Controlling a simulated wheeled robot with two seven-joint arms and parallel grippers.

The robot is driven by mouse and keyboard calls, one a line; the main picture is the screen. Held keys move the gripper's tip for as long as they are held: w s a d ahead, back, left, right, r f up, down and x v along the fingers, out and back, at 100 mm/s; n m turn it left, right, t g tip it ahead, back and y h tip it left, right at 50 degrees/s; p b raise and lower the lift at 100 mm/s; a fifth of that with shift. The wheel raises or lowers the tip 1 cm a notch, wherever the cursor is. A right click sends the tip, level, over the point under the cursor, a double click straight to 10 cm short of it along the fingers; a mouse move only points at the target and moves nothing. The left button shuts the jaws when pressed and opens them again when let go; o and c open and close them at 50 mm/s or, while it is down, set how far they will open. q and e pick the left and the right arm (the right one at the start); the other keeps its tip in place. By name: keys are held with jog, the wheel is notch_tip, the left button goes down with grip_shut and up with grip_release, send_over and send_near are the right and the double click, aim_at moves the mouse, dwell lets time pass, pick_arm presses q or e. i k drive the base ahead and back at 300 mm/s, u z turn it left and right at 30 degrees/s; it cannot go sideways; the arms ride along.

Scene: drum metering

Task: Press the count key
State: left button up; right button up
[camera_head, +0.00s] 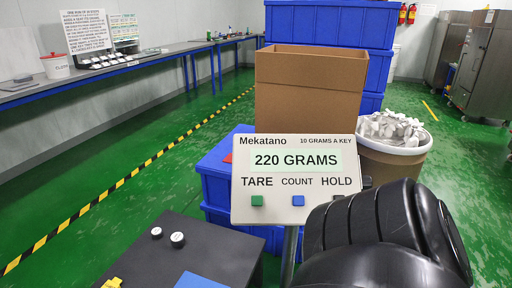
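The metering panel (245,215) is a pale, slightly tilted board marked Mekatano, "10 grams a key". Its display (297,160) reads 220 GRAMS. Below it are the labels TARE, COUNT and HOLD. The blue count key (298,200) is under COUNT and in plain view. A green key (257,200) is under TARE. Neither gripper can be made out. My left arm does not show.
A cardboard box (308,95) stands behind the panel, with blue crates (325,22) behind it. A drum (392,165) with white pieces on top is to the right. A dark box (200,250) with knobs is at the lower left. Green floor lies open at left.

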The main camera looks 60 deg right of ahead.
aim_at(298, 201)
jog(key=z, duration=2.3)
